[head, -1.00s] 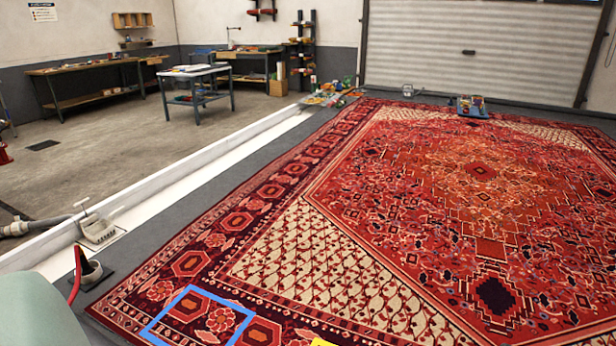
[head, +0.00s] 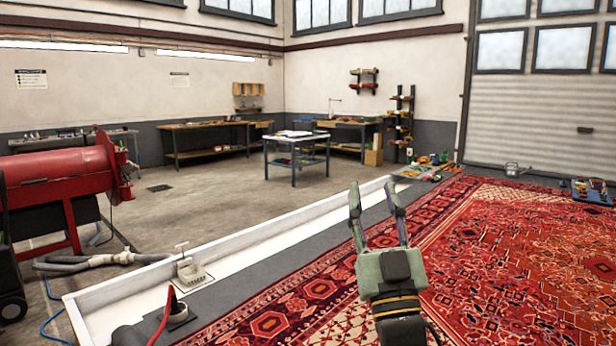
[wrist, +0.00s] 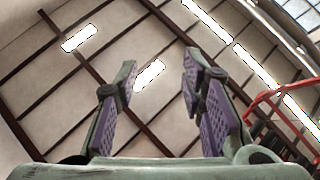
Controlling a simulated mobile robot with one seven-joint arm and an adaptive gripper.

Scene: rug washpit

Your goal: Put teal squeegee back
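I cannot pick out the teal squeegee in either view. My gripper (head: 372,186) is raised in front of the rug in the head view, fingers pointing up. In the wrist view my gripper (wrist: 160,68) has its purple-padded fingers apart, with nothing between them. The wrist camera faces the ceiling. Small mixed items (head: 428,167) lie on the floor at the rug's far left corner, too small to tell apart. A tray of coloured items (head: 590,191) lies on the far right of the rug.
The red patterned rug (head: 480,250) fills the right. A low white channel (head: 235,255) runs along its left side. A red machine (head: 65,185) and a hose (head: 100,262) stand at left. A table (head: 296,140) and workbenches (head: 215,125) are at the back. Bare floor lies between.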

